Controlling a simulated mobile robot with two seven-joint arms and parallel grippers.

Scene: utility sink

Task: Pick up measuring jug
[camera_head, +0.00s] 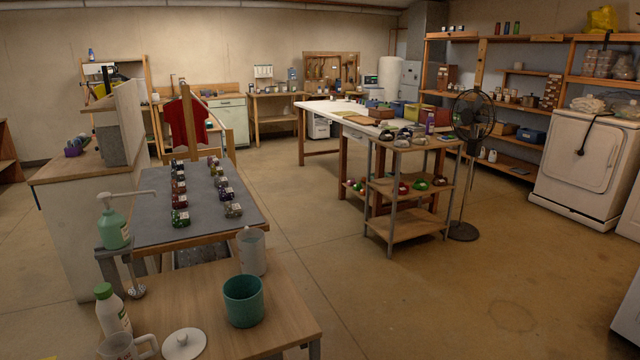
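A tall, pale grey jug-like vessel (251,252) stands upright at the back right of the wooden table (285,325) in the near foreground. It looks most like the measuring jug, but I see no clear markings on it. A teal cup (243,302) stands just in front of it and overlaps its lower part. A white mug-like vessel with a handle (118,347) is cut off by the bottom edge at the left. Neither of my grippers shows in this view.
A white bottle with a green cap (113,312) and a white knobbed lid (184,344) are on the near table. A green pump bottle (114,228) stands behind. A grey-topped table (205,225) holds rows of small items. Open floor (440,300) lies to the right.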

